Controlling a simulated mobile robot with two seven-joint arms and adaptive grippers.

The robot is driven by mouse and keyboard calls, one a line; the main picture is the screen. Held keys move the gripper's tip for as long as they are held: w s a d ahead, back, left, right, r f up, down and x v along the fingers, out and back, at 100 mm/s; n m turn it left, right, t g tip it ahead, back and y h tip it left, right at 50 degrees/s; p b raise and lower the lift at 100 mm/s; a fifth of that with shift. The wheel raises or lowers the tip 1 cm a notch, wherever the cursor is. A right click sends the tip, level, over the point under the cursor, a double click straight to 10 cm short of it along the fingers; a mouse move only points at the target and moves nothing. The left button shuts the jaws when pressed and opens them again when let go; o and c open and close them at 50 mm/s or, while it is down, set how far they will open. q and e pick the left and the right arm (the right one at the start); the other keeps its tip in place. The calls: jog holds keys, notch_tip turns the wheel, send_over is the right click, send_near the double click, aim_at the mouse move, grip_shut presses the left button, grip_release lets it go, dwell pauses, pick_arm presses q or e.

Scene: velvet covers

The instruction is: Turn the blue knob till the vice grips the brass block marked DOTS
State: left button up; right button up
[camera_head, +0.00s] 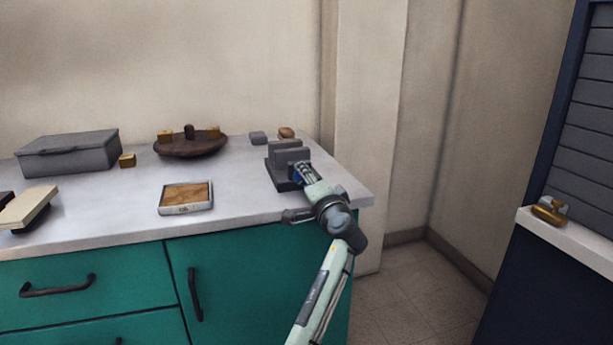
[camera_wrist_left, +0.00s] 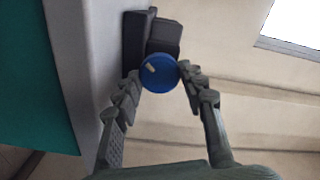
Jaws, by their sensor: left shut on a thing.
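The grey vice (camera_head: 287,152) stands near the right end of the white counter. Its blue knob (camera_wrist_left: 158,73) faces the left wrist camera and carries a pale mark toward its upper left. My left gripper (camera_head: 303,173) is at the front of the vice. In the left wrist view its fingers are shut on the knob, one on each side. Several small brass blocks show at the back left: one (camera_head: 127,160) on the counter by the grey box, others (camera_head: 165,136) on a round brown stand. I cannot read their marks. I cannot see whether a block is between the vice jaws.
A grey lidded box (camera_head: 68,153) and the brown stand (camera_head: 190,148) are at the back left. A shallow framed tray (camera_head: 187,210) lies mid-counter. A small grey block (camera_head: 258,138) and a brown item (camera_head: 286,132) lie behind the vice. A brass item (camera_head: 549,210) rests on the right ledge.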

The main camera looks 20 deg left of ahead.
dwell(0.4)
pick_arm(q)
jog(key=o, duration=1.2)
jog(key=shift+c, duration=0.2)
notch_tip(320, 180, up, 10)
